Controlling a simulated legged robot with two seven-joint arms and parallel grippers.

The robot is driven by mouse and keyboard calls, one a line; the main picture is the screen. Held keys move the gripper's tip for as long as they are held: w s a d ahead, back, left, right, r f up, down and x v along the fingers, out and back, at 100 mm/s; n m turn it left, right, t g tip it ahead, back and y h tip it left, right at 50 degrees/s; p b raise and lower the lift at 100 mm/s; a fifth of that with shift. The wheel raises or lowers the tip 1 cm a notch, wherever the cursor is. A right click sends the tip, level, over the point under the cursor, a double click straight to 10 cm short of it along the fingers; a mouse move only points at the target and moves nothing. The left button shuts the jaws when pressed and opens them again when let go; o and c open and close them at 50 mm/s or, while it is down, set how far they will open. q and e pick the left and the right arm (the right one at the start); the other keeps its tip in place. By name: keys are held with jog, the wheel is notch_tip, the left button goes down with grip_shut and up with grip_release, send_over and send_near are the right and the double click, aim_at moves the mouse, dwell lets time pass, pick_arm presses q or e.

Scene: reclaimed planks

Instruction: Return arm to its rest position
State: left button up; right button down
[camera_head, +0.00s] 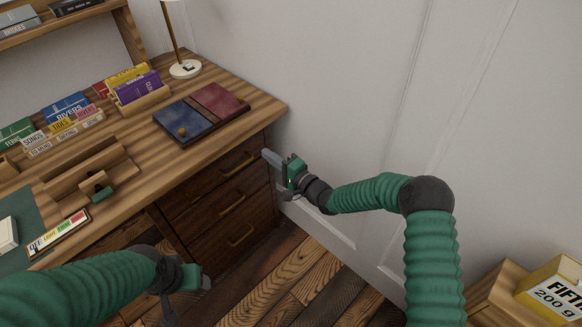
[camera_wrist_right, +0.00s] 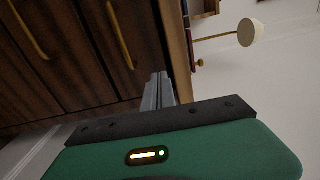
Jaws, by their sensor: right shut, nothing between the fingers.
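My right gripper (camera_head: 268,156) is beside the right end of the wooden desk (camera_head: 265,108), close to the drawer front's edge. Its grey fingers are together and hold nothing. In the right wrist view the closed fingers (camera_wrist_right: 158,84) point toward the drawer cabinet's edge; I cannot tell if they touch it. My left gripper (camera_head: 190,285) is low in front of the desk, over the floor. Its fingers are partly hidden, so its opening cannot be told.
Dark drawers (camera_head: 222,195) with brass handles fill the desk's right end. On top are a blue and red panel (camera_head: 200,112), a lamp base (camera_head: 185,69) and several books. The white wall (camera_head: 350,110) is close on the right. A yellow box (camera_head: 555,290) stands lower right.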

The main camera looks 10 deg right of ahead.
jog(key=s+d+n+g+h+p, duration=0.1)
jog(key=s+d+n+g+h, duration=0.3)
jog(key=s, duration=0.8)
jog(key=s+d+n+g+h, duration=0.35)
jog(key=s+d, duration=0.35)
jog(key=s, duration=0.5)
jog(key=s+d+n+g+h+p, duration=0.1)
jog(key=s+d+n+g+h, duration=0.3)
jog(key=s, duration=0.8)
pick_arm(q)
notch_tip(320, 180, up, 24)
jog(key=a+p, duration=0.2)
jog(key=p, duration=2)
pick_arm(e)
notch_tip(320, 180, up, 23)
jog(key=shift+s+d+r+m, duration=0.15)
jog(key=shift+s+d+m, duration=0.2)
jog(key=shift+m, duration=0.1)
pick_arm(q)
jog(key=shift+f, duration=0.1)
pick_arm(e)
jog(key=shift+a, duration=0.15)
